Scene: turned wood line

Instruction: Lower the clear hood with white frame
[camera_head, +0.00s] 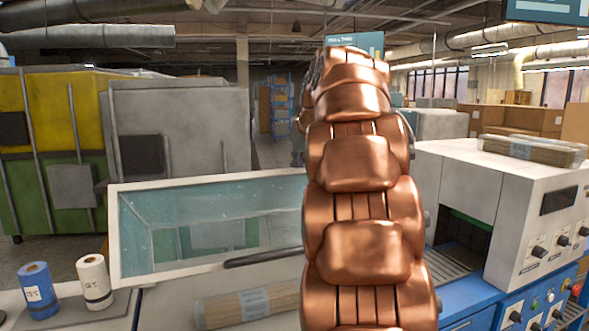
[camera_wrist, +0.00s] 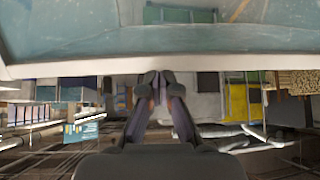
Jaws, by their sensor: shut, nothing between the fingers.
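The clear hood with white frame (camera_head: 207,283) stands tilted up left of centre in the head view, its clear panel facing me. My copper arm covers its right end. In the wrist view the white frame (camera_wrist: 240,62) runs across as a pale bar, with the clear panel beyond it at the top. My gripper (camera_wrist: 158,78) is shut and empty, its fingertips close to that frame edge. I cannot tell whether they touch it. In the head view my gripper is hidden or cannot be made out behind the arm.
A dark bar (camera_head: 262,257) crosses the hood's lower edge. Below lies a wrapped wood bundle (camera_head: 250,304). A blue roll (camera_head: 38,290) and a white roll (camera_head: 94,281) stand at left. A white and blue machine (camera_head: 535,205) with knobs stands at right, close to my arm.

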